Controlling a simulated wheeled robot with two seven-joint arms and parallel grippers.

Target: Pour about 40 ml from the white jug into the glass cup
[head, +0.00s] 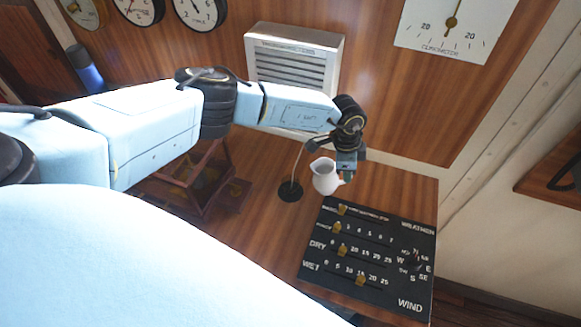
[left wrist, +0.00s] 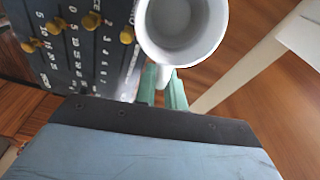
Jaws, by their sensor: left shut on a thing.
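The white jug (head: 324,178) is near the middle of the head view, above the wooden desk and just behind the dark panel. My left gripper (head: 346,174) is shut on the jug, on its right side where the handle is. In the left wrist view the jug (left wrist: 181,54) is seen from above, its handle between the green fingers (left wrist: 163,88). The jug looks about upright; I cannot tell what is inside. The glass cup is not seen in either view. My right gripper is not in view.
A black panel (head: 390,256) with brass sliders lies on the desk (head: 262,225). A thin stalk on a round black base (head: 290,191) stands left of the jug. A wooden frame (head: 205,182) is under my left arm. A vented box (head: 300,62) hangs on the wall.

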